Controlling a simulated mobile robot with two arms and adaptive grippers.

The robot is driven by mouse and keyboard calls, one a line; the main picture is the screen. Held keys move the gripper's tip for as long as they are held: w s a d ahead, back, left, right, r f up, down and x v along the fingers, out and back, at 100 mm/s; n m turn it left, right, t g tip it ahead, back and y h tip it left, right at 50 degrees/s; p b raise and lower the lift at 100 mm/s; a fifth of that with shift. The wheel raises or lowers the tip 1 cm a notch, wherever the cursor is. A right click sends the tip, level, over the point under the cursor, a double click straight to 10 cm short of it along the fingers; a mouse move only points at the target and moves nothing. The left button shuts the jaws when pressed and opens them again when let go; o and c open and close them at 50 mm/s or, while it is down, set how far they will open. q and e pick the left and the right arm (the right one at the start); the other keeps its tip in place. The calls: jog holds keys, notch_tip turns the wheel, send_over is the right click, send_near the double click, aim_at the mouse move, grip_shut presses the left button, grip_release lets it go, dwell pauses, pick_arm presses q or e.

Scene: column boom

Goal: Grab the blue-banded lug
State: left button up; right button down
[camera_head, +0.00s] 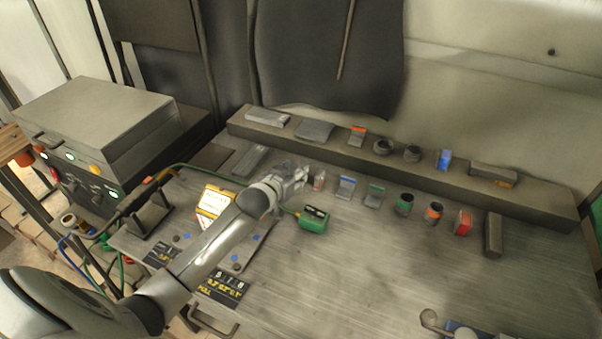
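A grey lug with a blue band (346,187) sits on the grey bench top, in the front row of small parts. A similar lug with a green band (374,195) is just right of it, and one with an orange band (358,134) is on the raised shelf behind. My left gripper (299,177) reaches in from the lower left and is left of the blue-banded lug, apart from it. A small red-and-clear piece (319,181) lies between them. The gripper's fingers are too small and blurred to show whether they are open.
A green box (313,220) stands just below the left gripper. Green and orange ringed cylinders (404,204), a red block (462,223) and a grey bar (493,236) continue the row to the right. The raised shelf (400,172) runs behind. The bench front is mostly clear.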

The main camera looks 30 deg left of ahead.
aim_at(301, 166)
pick_arm(q)
jog(key=shift+p+x, duration=0.55)
jog(key=shift+x, duration=2)
jog(key=shift+d, duration=0.1)
grip_shut()
